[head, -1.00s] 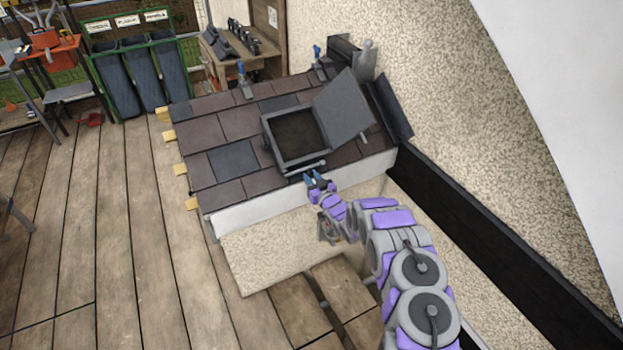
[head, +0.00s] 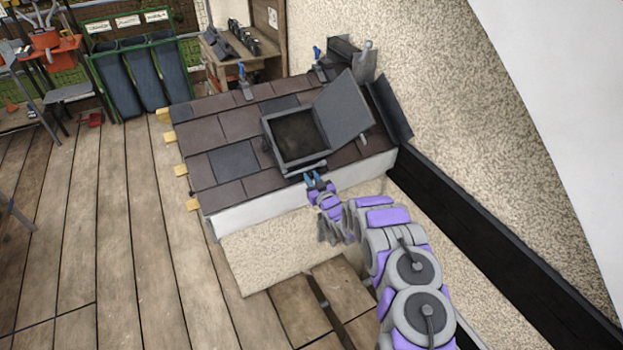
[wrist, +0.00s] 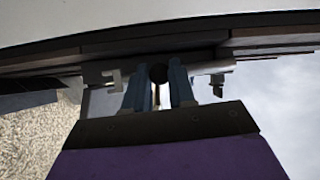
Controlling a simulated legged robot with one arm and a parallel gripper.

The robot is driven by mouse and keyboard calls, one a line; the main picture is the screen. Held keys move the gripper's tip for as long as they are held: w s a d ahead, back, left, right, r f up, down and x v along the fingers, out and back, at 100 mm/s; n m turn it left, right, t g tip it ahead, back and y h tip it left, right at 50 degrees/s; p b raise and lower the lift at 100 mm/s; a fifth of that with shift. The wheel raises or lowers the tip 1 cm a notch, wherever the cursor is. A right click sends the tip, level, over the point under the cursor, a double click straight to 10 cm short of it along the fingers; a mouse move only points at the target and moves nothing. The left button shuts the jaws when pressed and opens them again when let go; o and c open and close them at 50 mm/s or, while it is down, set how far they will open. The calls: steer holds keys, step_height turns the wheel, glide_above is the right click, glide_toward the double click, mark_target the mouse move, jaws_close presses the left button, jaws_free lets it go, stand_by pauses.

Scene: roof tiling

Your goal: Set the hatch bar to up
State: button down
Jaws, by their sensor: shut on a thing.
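The grey roof hatch (head: 268,146) is set in the tiled roof, with its lid (head: 345,108) swung open to the right. The hatch bar (head: 306,168) runs along the hatch's near edge in the head view. In the wrist view the bar (wrist: 205,68) shows as a light grey rod lying crosswise below the roof edge, with a dark round knob (wrist: 158,73) near its middle. My gripper (head: 314,177) is at the bar. In the wrist view its blue fingers (wrist: 159,88) stand on both sides of the knob, shut on it. The fingers hide part of the bar.
Brown and grey tiles (head: 210,133) surround the hatch. A dark gutter-like strip (head: 480,240) runs along the speckled wall at right. Blue-handled tools (head: 242,80) stand at the roof's top edge. The wooden deck (head: 110,230) at left is mostly clear.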

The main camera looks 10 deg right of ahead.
steer(key=s+a+r+n+t+h+p, duration=0.2)
steer(key=s+r+h+p, duration=0.1)
steer(key=h, duration=0.4)
steer(key=shift+s+a+r+n+h+p, duration=0.4)
steer(key=shift+s+r, duration=0.2)
steer(key=shift+r, duration=0.15)
steer(key=c, duration=0.9)
jaws_free()
steer(key=shift+c, duration=0.2)
steer(key=s+a+f+p, duration=0.2)
steer(key=s+p, duration=0.4)
steer(key=s, duration=0.8)
steer(key=shift+s+a+f+p, duration=0.15)
steer(key=shift+s+a+p, duration=0.1)
steer(key=shift+p, duration=0.15)
